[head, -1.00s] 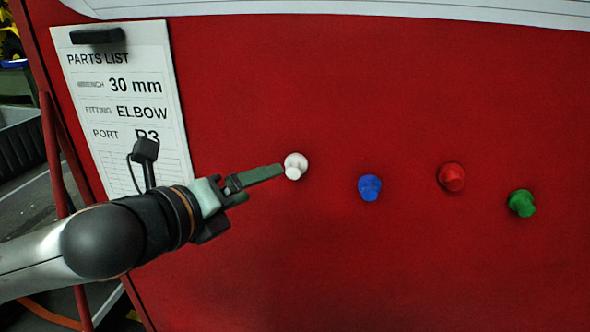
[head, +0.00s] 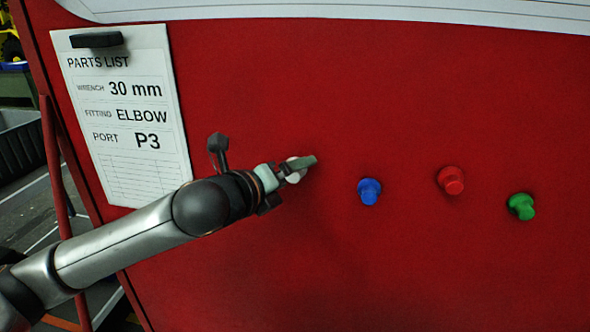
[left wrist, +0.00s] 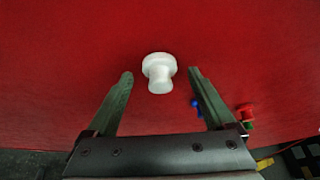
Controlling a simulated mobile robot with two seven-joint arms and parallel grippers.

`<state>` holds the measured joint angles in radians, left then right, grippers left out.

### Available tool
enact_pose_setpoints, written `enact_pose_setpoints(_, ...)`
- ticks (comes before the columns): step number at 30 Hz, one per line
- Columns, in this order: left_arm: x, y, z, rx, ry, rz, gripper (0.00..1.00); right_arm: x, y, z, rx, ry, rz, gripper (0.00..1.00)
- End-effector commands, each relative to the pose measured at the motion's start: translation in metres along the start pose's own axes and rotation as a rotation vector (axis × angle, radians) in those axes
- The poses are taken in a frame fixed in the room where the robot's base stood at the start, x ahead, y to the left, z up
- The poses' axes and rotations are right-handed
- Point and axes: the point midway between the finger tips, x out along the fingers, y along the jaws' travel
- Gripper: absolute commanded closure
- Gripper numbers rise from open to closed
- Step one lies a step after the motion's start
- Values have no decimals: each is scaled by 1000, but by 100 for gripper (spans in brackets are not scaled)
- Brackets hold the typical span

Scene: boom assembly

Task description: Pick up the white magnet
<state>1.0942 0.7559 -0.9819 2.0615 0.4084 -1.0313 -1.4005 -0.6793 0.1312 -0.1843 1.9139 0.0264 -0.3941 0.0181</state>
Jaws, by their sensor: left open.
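The white magnet (left wrist: 158,72) is a pin-shaped knob on the red panel. In the left wrist view it stands between the tips of my open left gripper (left wrist: 160,76), with a gap on each side. In the head view my left gripper (head: 305,166) covers part of the white magnet (head: 292,176). I cannot tell whether a finger touches it. My right gripper does not show.
On the red panel (head: 400,260), a blue magnet (head: 369,191), a red magnet (head: 451,180) and a green magnet (head: 521,206) sit to the right. A parts list sheet (head: 125,180) hangs at the left under a black clip (head: 96,40). The panel below the magnets is clear.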

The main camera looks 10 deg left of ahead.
Motion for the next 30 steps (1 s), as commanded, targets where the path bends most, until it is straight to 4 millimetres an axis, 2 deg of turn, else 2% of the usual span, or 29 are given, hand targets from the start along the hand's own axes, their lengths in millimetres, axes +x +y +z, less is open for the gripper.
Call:
enact_pose_setpoints(6, 0, 0, 0, 0, 0, 0, 13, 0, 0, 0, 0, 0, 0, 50)
enact_pose_setpoints(27, 0, 0, 0, 0, 0, 0, 92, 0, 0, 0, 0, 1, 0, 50)
enact_pose_setpoints(30, 0, 0, 0, 0, 0, 0, 100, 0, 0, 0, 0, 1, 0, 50)
